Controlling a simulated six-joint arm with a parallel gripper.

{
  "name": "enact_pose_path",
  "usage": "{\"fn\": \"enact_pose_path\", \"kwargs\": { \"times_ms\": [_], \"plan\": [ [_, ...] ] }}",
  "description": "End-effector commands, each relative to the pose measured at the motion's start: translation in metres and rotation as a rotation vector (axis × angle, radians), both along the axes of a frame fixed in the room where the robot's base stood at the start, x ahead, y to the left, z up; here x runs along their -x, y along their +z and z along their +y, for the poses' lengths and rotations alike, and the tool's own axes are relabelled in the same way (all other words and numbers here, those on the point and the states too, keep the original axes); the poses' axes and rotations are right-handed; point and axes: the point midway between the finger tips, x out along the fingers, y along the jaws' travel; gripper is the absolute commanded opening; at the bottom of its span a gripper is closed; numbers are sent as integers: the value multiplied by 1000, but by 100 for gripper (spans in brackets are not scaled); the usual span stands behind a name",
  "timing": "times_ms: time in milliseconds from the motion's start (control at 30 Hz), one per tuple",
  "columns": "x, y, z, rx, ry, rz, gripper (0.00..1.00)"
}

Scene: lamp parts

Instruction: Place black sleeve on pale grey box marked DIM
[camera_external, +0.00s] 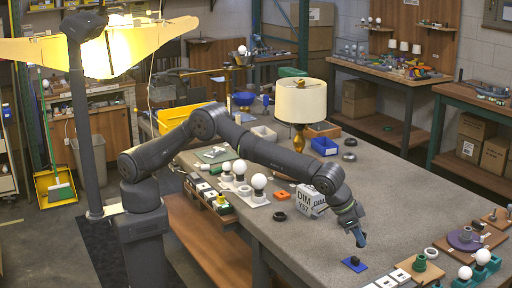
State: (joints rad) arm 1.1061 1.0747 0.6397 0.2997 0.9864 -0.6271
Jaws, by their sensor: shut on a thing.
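The pale grey box marked DIM (306,201) stands on the large grey table, just left of my forearm, which partly covers its right side. My gripper (361,241) is to the right of the box and nearer the front, pointing down above the table. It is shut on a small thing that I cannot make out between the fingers. Just below the fingertips a small black piece (354,261) sits on a flat blue plate (343,266). A black ring (280,216) lies left of the box. I cannot tell which black piece is the sleeve.
White bulbs on bases (258,184) stand along the left edge. A lamp with a cream shade (301,100) and a blue bin (324,146) are behind the box. Several parts, including a purple disc (465,239), crowd the front right. The table's middle right is clear.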

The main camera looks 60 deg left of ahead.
Motion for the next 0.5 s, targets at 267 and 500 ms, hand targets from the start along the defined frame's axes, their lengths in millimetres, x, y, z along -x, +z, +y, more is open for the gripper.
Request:
{"fn": "enact_pose_path", "kwargs": {
  "times_ms": [267,500],
  "plan": [
    [-24,36,63,0,14,2,0],
    [-37,67,140,0,27,3,0]
  ]
}}
